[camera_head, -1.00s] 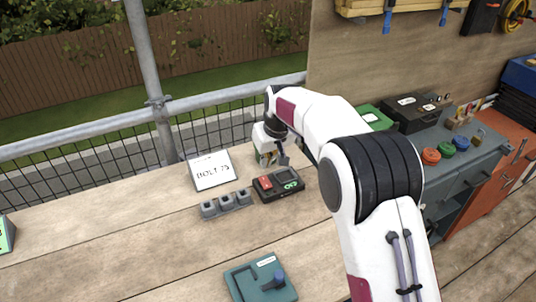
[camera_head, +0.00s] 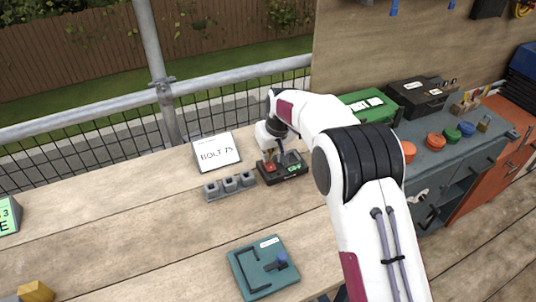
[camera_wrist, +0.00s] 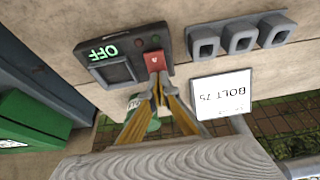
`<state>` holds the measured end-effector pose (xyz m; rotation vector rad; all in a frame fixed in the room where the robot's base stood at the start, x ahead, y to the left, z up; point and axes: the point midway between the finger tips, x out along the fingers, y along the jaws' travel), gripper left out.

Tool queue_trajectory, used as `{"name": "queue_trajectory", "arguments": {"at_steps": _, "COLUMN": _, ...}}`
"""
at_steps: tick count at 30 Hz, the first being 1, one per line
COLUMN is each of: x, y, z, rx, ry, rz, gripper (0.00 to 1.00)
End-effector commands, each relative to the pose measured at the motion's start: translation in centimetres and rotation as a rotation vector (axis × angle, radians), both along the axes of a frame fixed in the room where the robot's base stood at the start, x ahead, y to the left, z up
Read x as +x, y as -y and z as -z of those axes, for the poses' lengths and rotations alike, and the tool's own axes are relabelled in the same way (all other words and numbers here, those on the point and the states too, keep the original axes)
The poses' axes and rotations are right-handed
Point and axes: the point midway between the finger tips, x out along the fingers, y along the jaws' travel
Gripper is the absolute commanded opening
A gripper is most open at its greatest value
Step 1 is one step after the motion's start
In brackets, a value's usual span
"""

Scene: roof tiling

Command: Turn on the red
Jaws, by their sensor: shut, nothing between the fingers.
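A black switch box (camera_head: 290,174) lies on the wooden bench with a red switch (camera_head: 269,167) at its left end. In the wrist view the red switch (camera_wrist: 155,61) sits beside a small screen (camera_wrist: 115,73), and green letters (camera_wrist: 103,52) on the box read OFF. Two small round lights are beside the switch. My gripper (camera_wrist: 157,92) is shut and empty, its fingertips at the near edge of the red switch. Whether they touch it I cannot tell. In the head view my gripper (camera_head: 267,158) is just above the switch end of the box.
Several grey square sockets (camera_head: 230,183) stand left of the box, with a BOLT 75 sign (camera_head: 216,152) behind them. A green case (camera_head: 372,106) is at the right. The bench at left is mostly clear.

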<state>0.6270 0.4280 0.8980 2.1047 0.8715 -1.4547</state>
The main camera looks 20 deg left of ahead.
Motion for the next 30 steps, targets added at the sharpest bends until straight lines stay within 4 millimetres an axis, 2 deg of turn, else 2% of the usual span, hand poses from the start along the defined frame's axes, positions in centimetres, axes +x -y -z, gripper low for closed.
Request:
{"name": "queue_trajectory", "arguments": {"at_steps": 14, "x": 0.9, "y": -0.9, "z": 1.3, "rx": -0.001, "ry": -0.001, "rz": 0.0, "gripper": 0.0}}
{"name": "queue_trajectory", "arguments": {"at_steps": 30, "x": 0.7, "y": -0.8, "z": 1.7, "rx": -0.006, "ry": -0.008, "rz": -0.001, "gripper": 0.0}}
